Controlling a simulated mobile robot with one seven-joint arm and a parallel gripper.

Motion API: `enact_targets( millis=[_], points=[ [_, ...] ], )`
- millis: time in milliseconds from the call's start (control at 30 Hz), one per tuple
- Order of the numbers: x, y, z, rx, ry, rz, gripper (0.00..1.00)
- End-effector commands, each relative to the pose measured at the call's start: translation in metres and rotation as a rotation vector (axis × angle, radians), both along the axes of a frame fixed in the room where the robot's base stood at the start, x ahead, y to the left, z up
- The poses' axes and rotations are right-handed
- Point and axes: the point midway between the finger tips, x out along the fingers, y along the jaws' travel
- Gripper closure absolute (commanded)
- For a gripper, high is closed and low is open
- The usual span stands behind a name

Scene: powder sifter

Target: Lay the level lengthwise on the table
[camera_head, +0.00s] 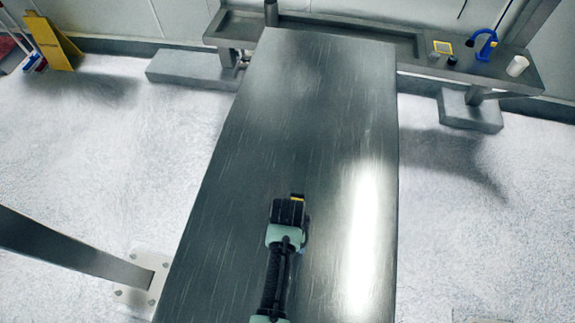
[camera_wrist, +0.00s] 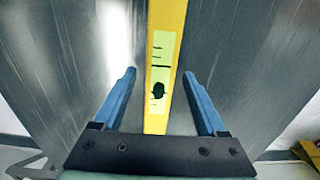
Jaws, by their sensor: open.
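The level is a yellow bar with a pale label and a dark spot; in the wrist view the level (camera_wrist: 177,22) runs up the picture between the two fingers. My gripper (camera_wrist: 158,75) has blue fingers, set wide apart, one on each side of the level. I see space between each finger and the level. The metal table (camera_head: 310,90) lies under it. In the head view my gripper (camera_head: 290,203) is over the table.
The table is long and bare beyond my gripper. Behind it a metal bench (camera_head: 330,25) carries a blue item (camera_head: 486,46), a white cup (camera_head: 517,66) and a yellow-framed square (camera_head: 443,47). A yellow floor sign (camera_head: 55,42) stands far left.

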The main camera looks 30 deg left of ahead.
Motion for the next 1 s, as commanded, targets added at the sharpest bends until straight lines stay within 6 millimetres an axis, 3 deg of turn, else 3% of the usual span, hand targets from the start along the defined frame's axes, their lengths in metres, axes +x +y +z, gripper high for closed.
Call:
enact_targets(
  millis=[800, 1000],
  points=[
    [0.0, 0.0, 0.111, 0.0, -0.001, 0.0, 0.26],
    [0.0, 0.0, 0.118, -0.001, 0.002, 0.0, 0.26]
  ],
)
